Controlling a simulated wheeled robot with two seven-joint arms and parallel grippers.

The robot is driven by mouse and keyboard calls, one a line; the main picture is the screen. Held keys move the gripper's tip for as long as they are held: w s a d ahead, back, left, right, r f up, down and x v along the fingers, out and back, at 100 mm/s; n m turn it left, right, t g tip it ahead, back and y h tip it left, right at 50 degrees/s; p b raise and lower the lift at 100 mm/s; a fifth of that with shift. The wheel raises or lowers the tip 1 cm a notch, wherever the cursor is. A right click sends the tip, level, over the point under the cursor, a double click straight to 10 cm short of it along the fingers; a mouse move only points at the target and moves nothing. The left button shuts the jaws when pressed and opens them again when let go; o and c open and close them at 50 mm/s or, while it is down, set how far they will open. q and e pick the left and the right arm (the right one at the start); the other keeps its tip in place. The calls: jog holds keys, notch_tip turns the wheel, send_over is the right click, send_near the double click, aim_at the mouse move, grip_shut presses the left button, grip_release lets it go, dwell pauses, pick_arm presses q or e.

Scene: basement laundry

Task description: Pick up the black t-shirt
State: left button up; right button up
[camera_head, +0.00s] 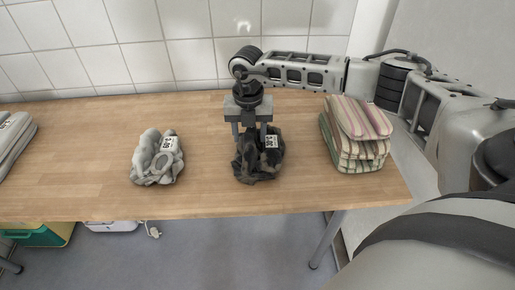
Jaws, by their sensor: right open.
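The black t-shirt (258,165) lies crumpled on the wooden table, with a small white printed tag on its upper right. My right gripper (252,140) points straight down over the t-shirt. Its jaws are open, with the two fingers apart at the back part of the cloth. The fingertips overlap the t-shirt in this view, and I cannot tell whether they touch it. My left gripper is not in view.
A crumpled grey garment (157,158) with a tag lies left of the black one. A folded striped stack (355,135) stands close on the right. Folded grey cloth (12,135) lies at the far left. The tiled wall (120,65) bounds the table (80,165) behind.

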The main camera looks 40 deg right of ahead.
jog(key=shift+f, duration=0.2)
grip_shut()
jog(key=shift+r, duration=0.1)
